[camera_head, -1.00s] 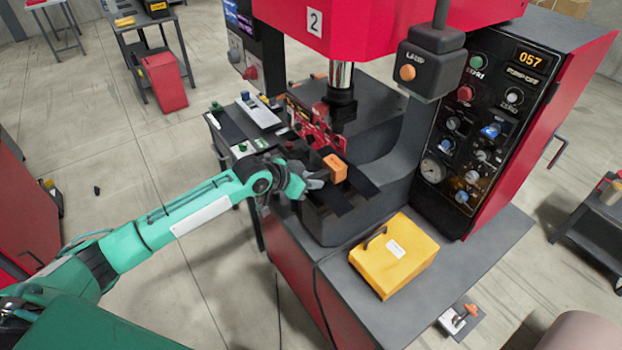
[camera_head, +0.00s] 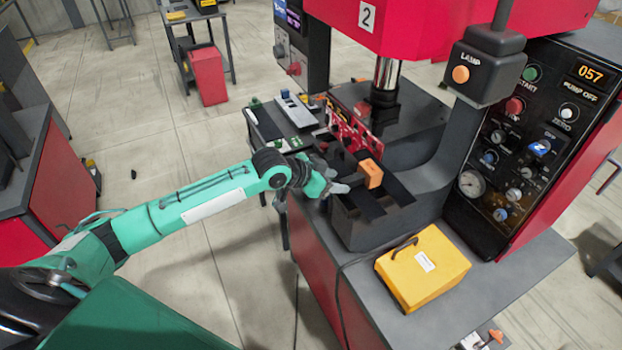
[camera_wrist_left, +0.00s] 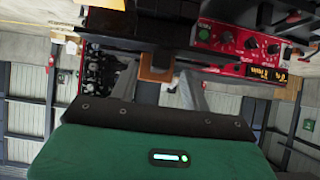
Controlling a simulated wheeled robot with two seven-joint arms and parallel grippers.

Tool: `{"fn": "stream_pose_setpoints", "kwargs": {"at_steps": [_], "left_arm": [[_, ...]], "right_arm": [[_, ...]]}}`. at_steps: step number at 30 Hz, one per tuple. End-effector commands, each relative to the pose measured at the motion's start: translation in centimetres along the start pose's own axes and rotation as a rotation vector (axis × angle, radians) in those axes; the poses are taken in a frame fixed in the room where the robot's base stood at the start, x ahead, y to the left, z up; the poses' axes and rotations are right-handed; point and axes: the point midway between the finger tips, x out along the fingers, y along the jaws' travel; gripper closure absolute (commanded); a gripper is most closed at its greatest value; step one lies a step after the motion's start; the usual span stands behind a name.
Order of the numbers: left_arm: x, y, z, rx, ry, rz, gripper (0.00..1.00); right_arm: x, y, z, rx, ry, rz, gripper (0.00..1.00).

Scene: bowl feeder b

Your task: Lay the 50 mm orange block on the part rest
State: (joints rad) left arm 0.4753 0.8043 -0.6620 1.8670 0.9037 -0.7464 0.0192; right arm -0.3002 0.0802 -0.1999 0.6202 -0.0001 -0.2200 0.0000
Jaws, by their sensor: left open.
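The orange block (camera_head: 370,173) stands on a dark strip-like support (camera_head: 399,191) at the front of the red press; I cannot tell for sure whether this support is the part rest. My left gripper (camera_head: 340,187) is open and empty, just left of the block, with its fingers pointing toward it. In the left wrist view, the block (camera_wrist_left: 157,68) shows beyond and between the two spread fingertips (camera_wrist_left: 158,88), with a gap to them. The block's underside is hidden. My right gripper is not in view.
A yellow box (camera_head: 423,268) with a black handle sits on the grey bench top in front of the press. The black control panel (camera_head: 522,140) rises at the right. A grey lamp box (camera_head: 487,64) hangs above. Small fixtures lie on a side table (camera_head: 275,125) behind the gripper.

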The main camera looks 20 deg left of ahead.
Motion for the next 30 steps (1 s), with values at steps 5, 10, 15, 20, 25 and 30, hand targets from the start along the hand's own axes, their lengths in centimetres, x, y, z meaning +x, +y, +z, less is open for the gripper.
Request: {"fn": "stream_pose_setpoints", "kwargs": {"at_steps": [5,10,15,20,25,30], "left_arm": [[-3.3,-0.1,0.4,0.005,-0.001,-0.003,0.53],[-6.2,0.0,0.3,0.005,-0.001,-0.002,0.53],[-8.3,0.0,0.2,0.002,0.000,-0.001,0.53],[-9.3,0.0,0.1,0.002,0.001,0.000,0.53],[-9.6,0.1,0.0,0.002,0.000,0.001,0.53],[-8.2,-1.3,1.1,-0.025,0.005,-0.023,0.53]], "right_arm": [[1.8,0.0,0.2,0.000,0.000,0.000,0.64],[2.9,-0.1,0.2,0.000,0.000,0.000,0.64],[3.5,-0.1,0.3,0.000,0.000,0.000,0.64],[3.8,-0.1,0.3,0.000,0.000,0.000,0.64],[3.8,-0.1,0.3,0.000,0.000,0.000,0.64],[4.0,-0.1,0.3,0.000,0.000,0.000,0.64]]}}
